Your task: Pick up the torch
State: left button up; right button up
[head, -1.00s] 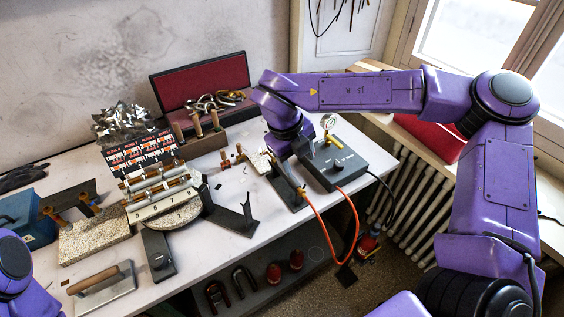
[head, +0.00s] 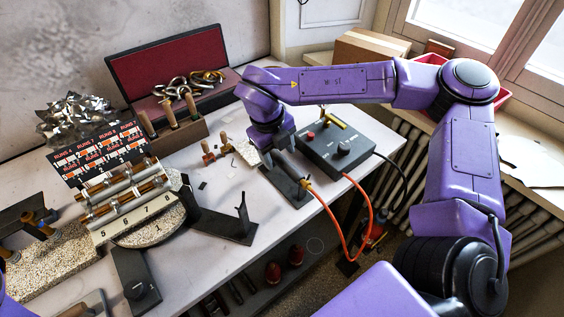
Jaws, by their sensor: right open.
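The torch (head: 304,184) rests on a dark stand plate (head: 292,193) near the table's front right edge. Its brass-coloured end and orange hose show, and the rest is largely hidden by my right gripper. My right gripper (head: 280,158) points down over the stand, with its dark fingers open around or just above the torch's rear part; I cannot tell whether they touch it. My left gripper is out of view; only a sliver of purple arm shows at the left edge.
A dark control box (head: 336,151) with a knob stands right of the gripper. The orange hose (head: 333,229) loops off the table edge. A wooden tool block (head: 180,135), a dark bracket (head: 228,222) and a roller rack (head: 130,195) stand to the left.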

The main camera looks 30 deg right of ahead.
aim_at(282, 160)
jog(key=shift+s+d+f, duration=0.1)
jog(key=shift+d+f, duration=0.1)
jog(key=shift+f, duration=0.2)
jog(key=f, duration=0.2)
jog(key=d+f+p, duration=0.1)
jog(key=f, duration=0.1)
jog(key=shift+d+p, duration=0.1)
jog(key=shift+p, duration=0.2)
jog(key=shift+d+f, duration=0.1)
jog(key=shift+f, duration=0.3)
jog(key=c, duration=1)
jog(key=shift+r, duration=0.1)
